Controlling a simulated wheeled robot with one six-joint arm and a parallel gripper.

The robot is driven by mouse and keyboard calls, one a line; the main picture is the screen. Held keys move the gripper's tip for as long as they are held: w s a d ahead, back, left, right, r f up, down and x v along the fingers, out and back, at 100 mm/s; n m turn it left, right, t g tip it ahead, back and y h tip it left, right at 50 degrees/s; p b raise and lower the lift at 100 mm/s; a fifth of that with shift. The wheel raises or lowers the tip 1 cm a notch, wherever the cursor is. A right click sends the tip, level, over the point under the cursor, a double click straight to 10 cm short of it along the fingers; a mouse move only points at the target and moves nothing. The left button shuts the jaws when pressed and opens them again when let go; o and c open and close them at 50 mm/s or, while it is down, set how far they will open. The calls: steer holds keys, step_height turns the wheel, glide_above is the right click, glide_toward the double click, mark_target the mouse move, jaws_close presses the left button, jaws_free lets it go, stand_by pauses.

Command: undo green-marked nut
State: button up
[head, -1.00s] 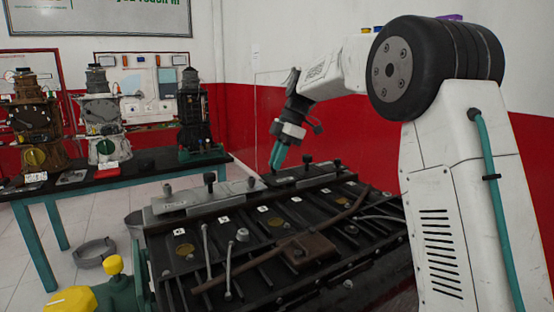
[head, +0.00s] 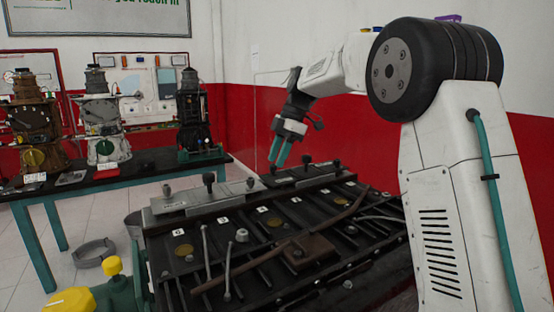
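My gripper (head: 276,165) hangs over the far edge of the black engine (head: 215,255), beside the light metal plates there. Its two teal fingers point down and stand apart with a narrow gap and nothing visible between them. Their tips are close to a small dark fastener (head: 273,171); I cannot tell whether they touch it. A silver nut or cap (head: 242,235) stands on the engine's near part. I cannot make out a green mark on any nut at this size.
Black knobs (head: 209,180) rise from the far plates. Thin pipes and a brown bracket (head: 310,247) cross the engine top. A green and yellow fitting (head: 113,285) stands at the near left. A table (head: 45,191) with several engine units is at the back left. A red-and-white wall is behind.

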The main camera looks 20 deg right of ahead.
steer(key=v, duration=0.6)
steer(key=shift+r, duration=0.3)
steer(key=shift+d, duration=0.2)
